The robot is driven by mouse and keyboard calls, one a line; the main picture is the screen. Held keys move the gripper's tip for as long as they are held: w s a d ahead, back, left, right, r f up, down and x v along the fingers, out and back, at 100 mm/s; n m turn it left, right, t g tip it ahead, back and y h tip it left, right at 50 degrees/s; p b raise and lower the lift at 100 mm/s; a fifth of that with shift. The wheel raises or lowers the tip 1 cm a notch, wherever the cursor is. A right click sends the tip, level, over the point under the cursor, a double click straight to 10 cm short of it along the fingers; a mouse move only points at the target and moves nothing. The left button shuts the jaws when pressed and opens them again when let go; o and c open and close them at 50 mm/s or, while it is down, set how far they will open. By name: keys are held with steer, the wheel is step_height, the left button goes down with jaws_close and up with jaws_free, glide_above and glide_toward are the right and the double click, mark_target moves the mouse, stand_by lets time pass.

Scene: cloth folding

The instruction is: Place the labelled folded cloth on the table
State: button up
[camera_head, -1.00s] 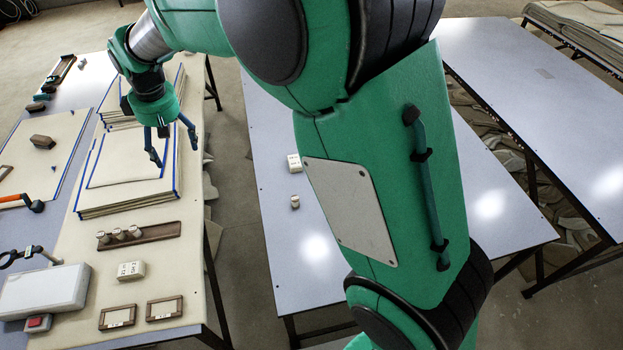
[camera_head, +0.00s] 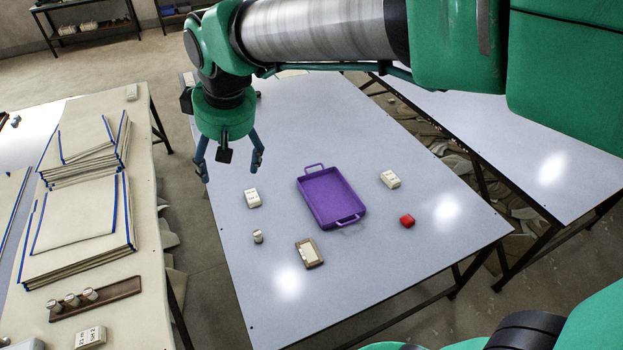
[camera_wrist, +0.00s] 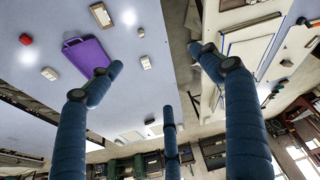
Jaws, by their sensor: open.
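Folded cream cloths with blue edges lie in two stacks on the left table, a nearer stack (camera_head: 80,225) and a farther stack (camera_head: 90,145). A stack (camera_wrist: 245,50) also shows in the wrist view. I cannot tell which cloth is the labelled one. The middle table (camera_head: 370,125) has a grey top. My gripper (camera_head: 230,170) is open and empty above the left edge of the middle table, with its fingers pointing down. In the wrist view the fingers (camera_wrist: 155,70) are spread with nothing between them.
A purple tray (camera_head: 333,197) with handles sits on the middle table. Around it are white blocks (camera_head: 390,179), a red block (camera_head: 407,221), a small cylinder (camera_head: 258,237) and a framed card (camera_head: 309,253). A rack of small cylinders (camera_head: 95,298) is on the left table.

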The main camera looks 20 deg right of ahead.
steer(key=s+d+f+m+t, duration=0.1)
steer(key=s+d+m, duration=0.1)
steer(key=s+d, duration=0.5)
steer(key=s+d+f+m+t+h, duration=0.1)
steer(key=s+d+m, duration=0.2)
steer(key=s+d, duration=0.4)
steer(key=s, duration=0.6)
steer(key=shift+s+d+f+m, duration=0.3)
steer(key=shift+d, duration=0.05)
steer(key=shift+f, duration=0.1)
steer(key=shift+f+b, duration=0.55)
steer(key=shift+b, duration=0.1)
